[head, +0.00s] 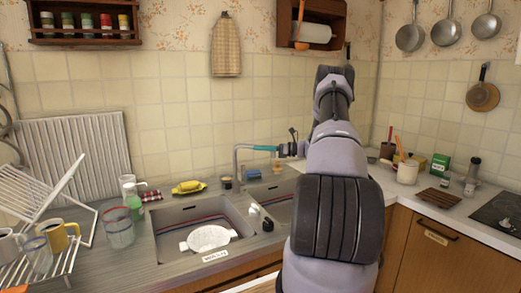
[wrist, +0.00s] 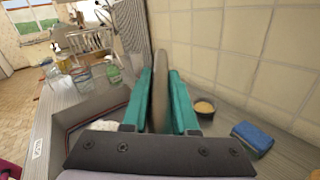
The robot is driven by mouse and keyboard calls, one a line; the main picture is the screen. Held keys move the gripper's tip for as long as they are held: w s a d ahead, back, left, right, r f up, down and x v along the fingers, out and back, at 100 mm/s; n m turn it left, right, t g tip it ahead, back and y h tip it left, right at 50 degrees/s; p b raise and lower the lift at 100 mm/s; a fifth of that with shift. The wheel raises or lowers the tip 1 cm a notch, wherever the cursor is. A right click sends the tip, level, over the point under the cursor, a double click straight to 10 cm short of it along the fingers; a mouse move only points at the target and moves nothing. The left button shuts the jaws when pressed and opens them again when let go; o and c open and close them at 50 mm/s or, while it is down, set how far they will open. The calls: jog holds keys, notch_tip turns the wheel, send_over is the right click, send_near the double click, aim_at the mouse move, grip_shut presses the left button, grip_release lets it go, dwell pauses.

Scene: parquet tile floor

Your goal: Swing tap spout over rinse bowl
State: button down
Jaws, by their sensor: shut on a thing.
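The grey metal tap (head: 236,168) rises behind the sinks, and its spout runs to the right in the head view. My gripper (head: 265,148) has teal fingers that lie along the spout. In the wrist view the fingers (wrist: 160,100) stand on both sides of the grey spout (wrist: 160,80) and are shut on it. The spout's far end is hidden by the fingers. A white two-handled bowl (head: 208,238) sits in the left basin, with a small label on the rim in front. Only a bit of it (wrist: 93,126) shows in the wrist view.
The left basin (head: 165,225) and right basin (head: 277,205) lie side by side. A dish rack (head: 45,215) is at left. The tiled wall is close behind.

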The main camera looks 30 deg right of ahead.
jog(key=shift+d+r, duration=0.1)
jog(key=c, duration=0.7)
grip_release()
jog(key=v, duration=1)
jog(key=shift+s+d, duration=0.25)
jog(key=shift+d, duration=0.05)
